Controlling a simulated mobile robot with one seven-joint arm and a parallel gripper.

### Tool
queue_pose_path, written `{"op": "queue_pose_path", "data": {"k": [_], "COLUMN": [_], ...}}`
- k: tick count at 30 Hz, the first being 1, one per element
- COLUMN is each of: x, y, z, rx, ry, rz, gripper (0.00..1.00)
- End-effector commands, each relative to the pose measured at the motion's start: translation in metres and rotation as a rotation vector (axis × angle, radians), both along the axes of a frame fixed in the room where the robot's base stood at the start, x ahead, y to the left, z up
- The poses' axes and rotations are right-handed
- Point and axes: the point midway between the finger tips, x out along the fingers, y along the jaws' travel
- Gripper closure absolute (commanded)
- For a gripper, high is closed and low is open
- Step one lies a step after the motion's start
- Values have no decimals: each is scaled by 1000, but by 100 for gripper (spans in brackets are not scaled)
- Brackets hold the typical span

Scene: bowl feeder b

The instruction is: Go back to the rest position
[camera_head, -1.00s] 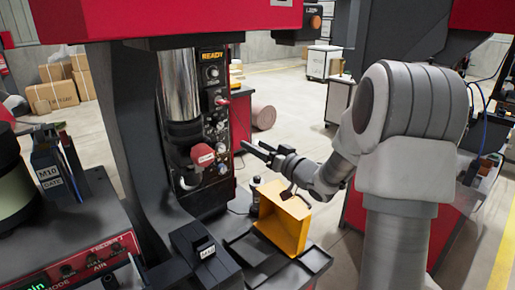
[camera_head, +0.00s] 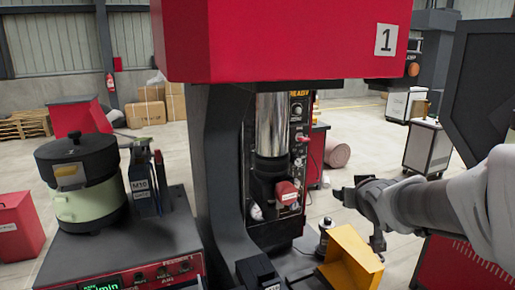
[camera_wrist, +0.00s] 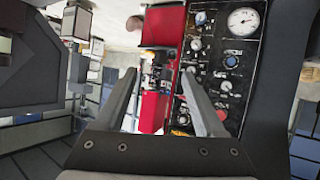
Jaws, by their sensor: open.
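My gripper (camera_head: 345,190) is at the right of the head view, on my grey arm coming in from the right edge. It is above the yellow bin (camera_head: 352,262) and to the right of the press's red knob (camera_head: 286,190). In the wrist view my gripper (camera_wrist: 160,75) shows two parted fingers with nothing between them. It is open and empty.
The press with its red head (camera_head: 270,40) stands in the middle. A control panel (camera_wrist: 222,60) fills the right of the wrist view. A bowl feeder (camera_head: 85,185) stands at the left. A dark bottle (camera_head: 325,235) is beside the yellow bin.

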Motion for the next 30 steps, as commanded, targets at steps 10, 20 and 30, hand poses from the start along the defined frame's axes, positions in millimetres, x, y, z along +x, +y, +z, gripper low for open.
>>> {"op": "queue_pose_path", "data": {"k": [10,20,30], "x": [-147,-248,-256], "y": [36,74,77], "z": [-18,-46,-49], "rx": [23,100,106], "ry": [353,593,617], "rz": [-44,52,64], "gripper": [28,32,50]}}
